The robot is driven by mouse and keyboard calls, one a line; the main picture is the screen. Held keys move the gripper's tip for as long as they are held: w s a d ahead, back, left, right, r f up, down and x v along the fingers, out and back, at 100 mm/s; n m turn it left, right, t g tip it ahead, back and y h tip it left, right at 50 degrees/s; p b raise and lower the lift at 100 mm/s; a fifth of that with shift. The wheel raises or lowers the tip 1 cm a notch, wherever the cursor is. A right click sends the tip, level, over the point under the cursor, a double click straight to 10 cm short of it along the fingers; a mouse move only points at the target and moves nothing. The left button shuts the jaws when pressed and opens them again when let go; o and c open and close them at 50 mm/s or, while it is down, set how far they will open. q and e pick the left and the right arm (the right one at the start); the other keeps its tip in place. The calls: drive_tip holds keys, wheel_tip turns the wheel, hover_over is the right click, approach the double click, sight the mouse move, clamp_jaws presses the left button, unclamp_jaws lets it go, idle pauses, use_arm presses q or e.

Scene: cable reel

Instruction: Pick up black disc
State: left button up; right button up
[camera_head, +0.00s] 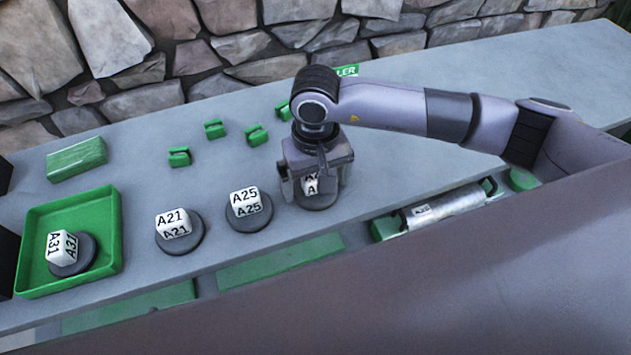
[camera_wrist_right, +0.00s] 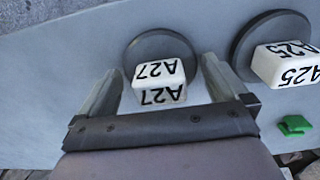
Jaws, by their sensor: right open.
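Several black discs, each with a white lettered block on top, are in view. The disc (camera_head: 318,200) with the A27 block (camera_head: 311,184) is under my right gripper (camera_head: 313,185). In the right wrist view the A27 disc (camera_wrist_right: 150,45) and its block (camera_wrist_right: 160,82) lie between the two open fingers of my right gripper (camera_wrist_right: 160,85), with nothing clamped. The disc (camera_head: 250,218) with the A25 block (camera_head: 245,201) stands just left, and the A21 disc (camera_head: 181,241) further left. Another disc (camera_head: 73,262) with the A31 block sits in the green tray (camera_head: 108,200). My left gripper is out of view.
Several small green clips (camera_head: 215,129) stand behind the discs. A green block (camera_head: 76,158) lies at the back left. A metal cylinder (camera_head: 445,207) lies in a green holder to the right. A stone wall (camera_head: 240,45) runs behind the grey table.

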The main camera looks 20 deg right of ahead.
drive_tip(key=shift+f, duration=0.1)
drive_tip(key=c, duration=1)
drive_tip(key=shift+r, duration=0.6)
drive_tip(key=shift+r+p, duration=3.15)
drive_tip(key=shift+r, duration=11.85)
